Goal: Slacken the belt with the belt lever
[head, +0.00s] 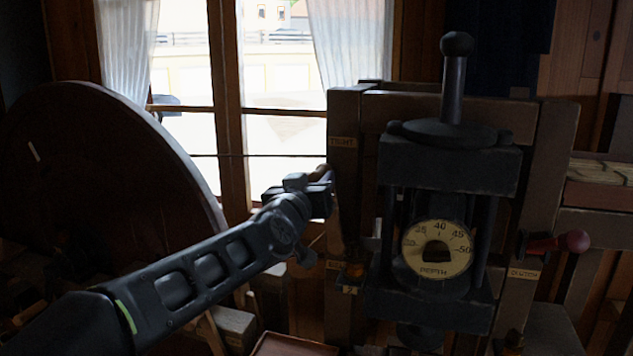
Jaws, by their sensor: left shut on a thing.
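My left gripper (322,192) reaches in from the left and is shut at the left post of the dark machine frame (345,220). It is shut on what looks like the belt lever, whose small brownish wooden end (322,171) shows just above the jaws. The rest of the lever is hidden by the gripper. A thin dark line, perhaps the belt (280,156), runs level from the large wheel (95,165) towards the frame. My right gripper is not in view.
A dial marked DEPTH (437,248) sits in the frame's middle, under a tall ball-topped handle (455,85). A red-knobbed lever (572,241) sticks out at the right. A reddish tray (293,346) is at the bottom. A bright window stands behind.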

